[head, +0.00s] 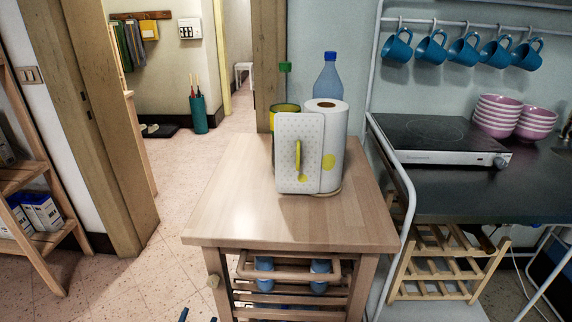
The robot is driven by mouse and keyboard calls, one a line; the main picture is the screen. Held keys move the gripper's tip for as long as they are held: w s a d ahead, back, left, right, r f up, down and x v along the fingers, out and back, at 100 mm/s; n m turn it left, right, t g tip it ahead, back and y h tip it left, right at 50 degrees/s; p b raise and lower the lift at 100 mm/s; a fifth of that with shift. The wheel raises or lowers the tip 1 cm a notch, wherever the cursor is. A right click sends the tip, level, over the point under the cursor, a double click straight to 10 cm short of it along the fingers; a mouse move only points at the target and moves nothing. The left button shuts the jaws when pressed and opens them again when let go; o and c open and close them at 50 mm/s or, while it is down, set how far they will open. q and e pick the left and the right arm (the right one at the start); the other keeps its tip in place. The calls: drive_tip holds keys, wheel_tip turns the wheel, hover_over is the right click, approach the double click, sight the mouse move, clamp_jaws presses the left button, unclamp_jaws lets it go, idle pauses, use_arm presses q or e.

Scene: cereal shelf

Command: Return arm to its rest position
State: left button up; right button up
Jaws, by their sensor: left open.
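My left gripper (198,318) shows only at the bottom edge of the head view, left of centre. Two dark blue fingertips stand apart with nothing visible between them, so it is open and empty. They are in front of and below the left front corner of the wooden kitchen cart (225,225). The rest of the left arm is outside the frame. My right gripper is not in view.
The cart carries a paper towel roll (335,140), a white dotted board (290,155) and bottles. A wooden shelf (30,245) with boxes (40,210) stands at the left. A counter with a hob (420,130) is at the right. Floor between shelf and cart is clear.

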use_arm(q)
drive_tip(key=s+a+r+n+g+p, duration=0.1)
drive_tip(key=s+a+r+g+p, duration=0.1)
drive_tip(key=s, duration=1.1)
drive_tip(key=s+a+r+n+g+p, duration=0.2)
drive_tip(key=s+a+g+p, duration=0.1)
drive_tip(key=s, duration=1)
drive_tip(key=a+p, duration=0.1)
drive_tip(key=p, duration=0.1)
drive_tip(key=shift+s+r+n+g+p, duration=0.2)
drive_tip(key=shift+r+n+g+p, duration=0.1)
drive_tip(key=shift+r+g, duration=0.1)
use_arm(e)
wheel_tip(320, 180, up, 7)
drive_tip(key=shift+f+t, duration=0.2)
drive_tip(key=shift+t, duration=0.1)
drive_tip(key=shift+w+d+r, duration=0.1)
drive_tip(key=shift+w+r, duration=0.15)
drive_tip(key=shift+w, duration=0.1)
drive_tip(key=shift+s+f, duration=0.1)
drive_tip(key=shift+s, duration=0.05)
